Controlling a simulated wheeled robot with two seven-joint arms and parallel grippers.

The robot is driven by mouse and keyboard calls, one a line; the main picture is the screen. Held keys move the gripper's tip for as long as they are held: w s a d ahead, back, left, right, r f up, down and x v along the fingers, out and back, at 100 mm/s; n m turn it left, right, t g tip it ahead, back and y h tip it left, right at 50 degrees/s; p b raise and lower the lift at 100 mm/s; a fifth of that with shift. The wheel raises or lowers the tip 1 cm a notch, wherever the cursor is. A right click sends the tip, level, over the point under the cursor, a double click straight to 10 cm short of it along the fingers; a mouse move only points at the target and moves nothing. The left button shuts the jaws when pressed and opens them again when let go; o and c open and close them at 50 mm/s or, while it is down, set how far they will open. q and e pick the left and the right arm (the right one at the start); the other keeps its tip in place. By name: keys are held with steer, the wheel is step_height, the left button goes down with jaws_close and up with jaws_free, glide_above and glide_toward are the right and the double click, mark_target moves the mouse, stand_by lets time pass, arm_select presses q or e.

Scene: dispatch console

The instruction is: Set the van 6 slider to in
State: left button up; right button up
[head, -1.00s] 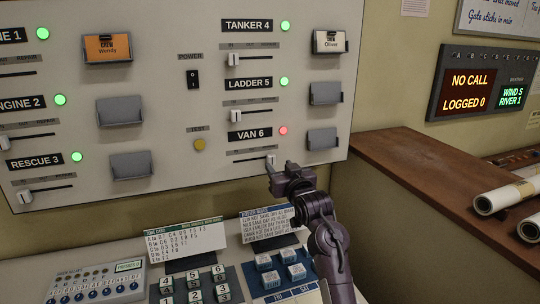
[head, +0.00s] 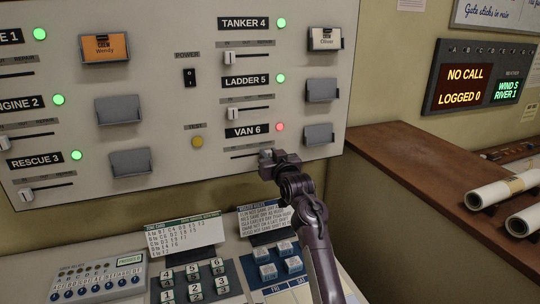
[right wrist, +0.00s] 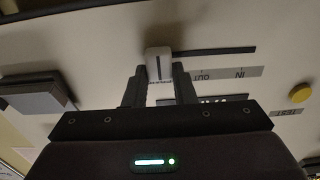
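The van 6 slider has a short dark slot (head: 243,155) under the VAN 6 label (head: 247,131), whose lamp (head: 279,127) is red. In the right wrist view, its pale knob (right wrist: 158,62) is at the slot's left end, away from the IN mark (right wrist: 240,73) and past OUT. That is the slot's right end in the head view. My right gripper (head: 268,157) is at the knob. Its two fingers (right wrist: 159,85) are close against the knob's sides, with no clear gap. Its fingers cover part of the labels. My left gripper is out of view.
The ladder 5 slider (head: 233,114) and tanker 4 slider (head: 229,57) are above. A grey card holder (head: 318,135) is at the upper right of my gripper. A standing card (head: 268,219) and desk keys (head: 266,271) are below. A yellow test button (head: 197,141) is to the left.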

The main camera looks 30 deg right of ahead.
mark_target(232, 154)
jaws_close()
steer(key=a, duration=0.3)
steer(key=w+a, duration=0.1)
steer(key=a, duration=0.2)
steer(key=w+a, duration=0.1)
steer(key=a, duration=0.3)
steer(key=shift+w+a, duration=0.1)
steer(key=shift+w, duration=0.15)
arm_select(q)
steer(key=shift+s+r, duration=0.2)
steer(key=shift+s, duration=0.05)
arm_select(e)
steer(key=o, duration=0.5)
jaws_free()
steer(key=shift+a, duration=0.15)
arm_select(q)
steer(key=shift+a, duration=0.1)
arm_select(e)
steer(key=shift+o, duration=0.2)
